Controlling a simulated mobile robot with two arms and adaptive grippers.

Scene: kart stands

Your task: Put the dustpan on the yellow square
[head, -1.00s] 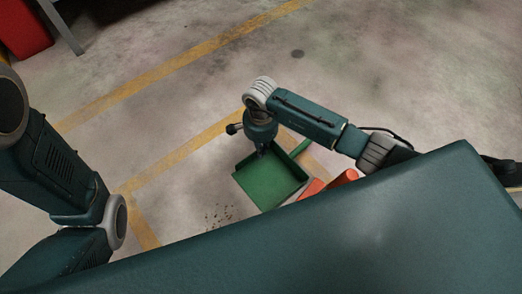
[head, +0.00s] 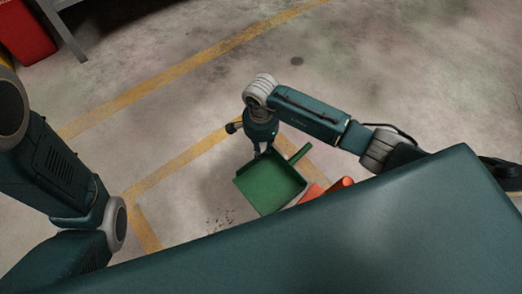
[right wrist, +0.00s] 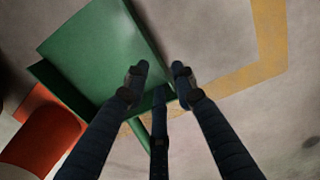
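The green dustpan (head: 270,186) lies at the middle of the head view, its handle (head: 300,153) toward the upper right. It fills the upper left of the right wrist view (right wrist: 105,50). My right gripper (head: 262,153) is above the dustpan's upper edge, and its fingers are apart in the wrist view (right wrist: 160,82). I cannot tell whether they touch it. Yellow floor lines (head: 185,163) form a corner left of the dustpan; another yellow corner shows in the wrist view (right wrist: 265,60). The rest of the outline is hidden. My left gripper is out of view.
An orange-red object (head: 340,185) stands against the dustpan's right side, partly hidden by my body. Dark specks (head: 220,220) lie on the floor below left. A red container (head: 25,35) and a metal leg (head: 65,35) are at the upper left. The floor beyond is clear.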

